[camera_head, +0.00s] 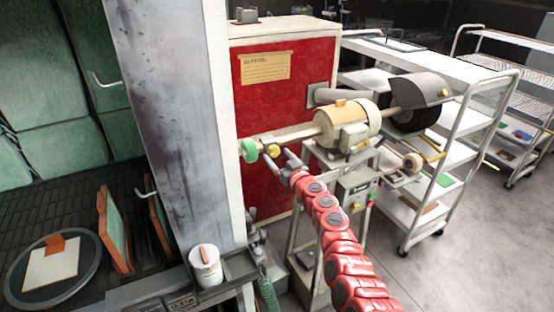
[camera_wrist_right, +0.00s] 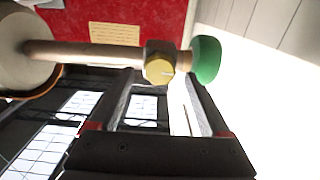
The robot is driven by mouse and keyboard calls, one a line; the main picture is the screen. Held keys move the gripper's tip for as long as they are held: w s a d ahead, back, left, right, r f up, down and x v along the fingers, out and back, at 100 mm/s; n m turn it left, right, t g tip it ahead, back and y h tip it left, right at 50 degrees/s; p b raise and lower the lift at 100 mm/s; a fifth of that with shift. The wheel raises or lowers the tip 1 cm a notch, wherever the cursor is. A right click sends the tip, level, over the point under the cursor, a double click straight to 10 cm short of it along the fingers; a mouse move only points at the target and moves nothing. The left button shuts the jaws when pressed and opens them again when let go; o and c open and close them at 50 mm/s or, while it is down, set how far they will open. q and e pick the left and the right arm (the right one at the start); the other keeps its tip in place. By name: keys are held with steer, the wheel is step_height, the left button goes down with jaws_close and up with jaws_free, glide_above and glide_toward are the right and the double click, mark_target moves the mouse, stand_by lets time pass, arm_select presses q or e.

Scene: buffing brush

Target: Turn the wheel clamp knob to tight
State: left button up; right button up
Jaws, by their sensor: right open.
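A yellow faceted knob (camera_head: 272,150) sits on the thin shaft of the buffing machine (camera_head: 345,122), beside a green round end piece (camera_head: 249,150). My right gripper (camera_head: 282,158) is open just below and right of the knob in the head view. In the right wrist view, the knob (camera_wrist_right: 160,65) lies ahead of the two spread fingertips, roughly between them. The green piece (camera_wrist_right: 206,60) is beyond the right finger's tip. I cannot tell whether a finger touches the knob or shaft. My left gripper is not in view.
A red cabinet (camera_head: 285,90) stands behind the shaft. A grey pillar (camera_head: 180,120) is close on the left, with a white canister (camera_head: 205,266) on a ledge below. White shelf carts (camera_head: 452,165) stand on the right. The floor (camera_head: 470,240) at lower right is clear.

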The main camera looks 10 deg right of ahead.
steer(key=shift+w+a+f, duration=0.15)
steer(key=shift+w, duration=0.2)
steer(key=shift+w+r+b, duration=0.3)
steer(key=shift+w+b, duration=0.05)
steer(key=shift+w, duration=0.05)
steer(key=shift+c, duration=0.3)
jaws_close()
